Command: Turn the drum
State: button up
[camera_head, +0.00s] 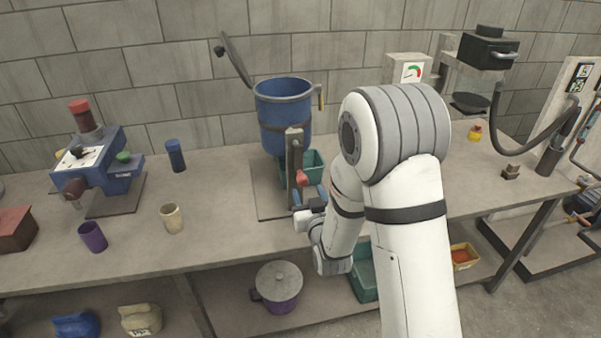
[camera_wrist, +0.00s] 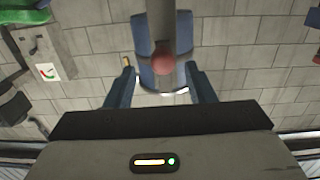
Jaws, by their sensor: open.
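The blue drum (camera_head: 284,112) hangs upright in a grey stand on the bench, its lid (camera_head: 236,60) swung open at the left. A dark band runs around its middle. A grey upright (camera_head: 294,150) stands in front of it, with a red knob (camera_head: 302,178) low on it. My gripper (camera_head: 309,198) is just below and in front of the knob. In the wrist view my gripper (camera_wrist: 162,82) is open, with the red knob (camera_wrist: 163,62) in line with the gap between its blue fingers. Contact cannot be told. The drum (camera_wrist: 147,30) shows behind the upright.
A green bin (camera_head: 313,163) sits under the drum. A blue machine (camera_head: 105,160), a dark blue cup (camera_head: 175,155), a cream cup (camera_head: 171,218) and a purple cup (camera_head: 92,237) stand at the left. My arm hides part of the bench right of the drum.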

aim_at(301, 177)
jog(key=shift+w+a+r, duration=0.15)
jog(key=shift+w+a, duration=0.15)
jog(key=shift+w, duration=0.05)
jog(key=p+x, duration=0.2)
jog(key=x, duration=0.5)
jog(key=shift+p, duration=0.4)
jog(key=shift+s, duration=0.1)
jog(key=shift+c, duration=0.2)
grip_shut()
